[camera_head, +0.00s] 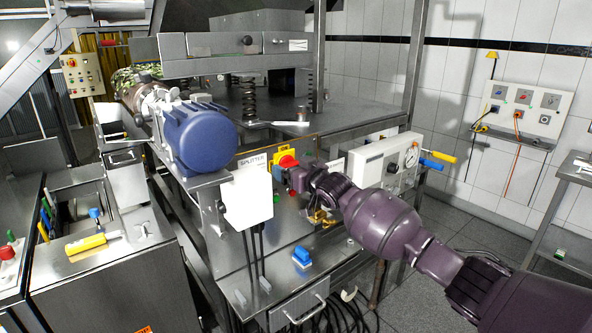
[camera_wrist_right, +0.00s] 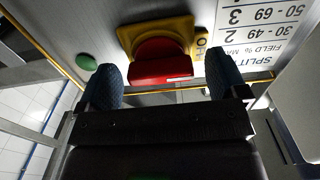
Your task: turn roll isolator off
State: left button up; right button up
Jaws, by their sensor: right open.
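A red switch knob on a yellow plate (camera_head: 287,160) sits on the front panel beside the white SPLITTER sign (camera_head: 254,160). I cannot read a label that names it as the roll isolator. My right gripper (camera_head: 297,177) is right at the panel, just below and to the right of the knob. In the right wrist view the red knob (camera_wrist_right: 160,62) lies ahead between the two open blue-padded fingers (camera_wrist_right: 164,78). I see no clear contact, and the gap to the knob is hard to judge. My left gripper is not in view.
A green button (camera_wrist_right: 86,62) is close to one finger in the wrist view. A blue motor (camera_head: 198,137) stands left of the panel. A white gauge box (camera_head: 375,160) is to the right.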

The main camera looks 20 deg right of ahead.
jog(key=v, duration=1)
jog(key=shift+s+b, duration=0.35)
jog(key=shift+b, duration=0.1)
jog(key=shift+d, duration=0.15)
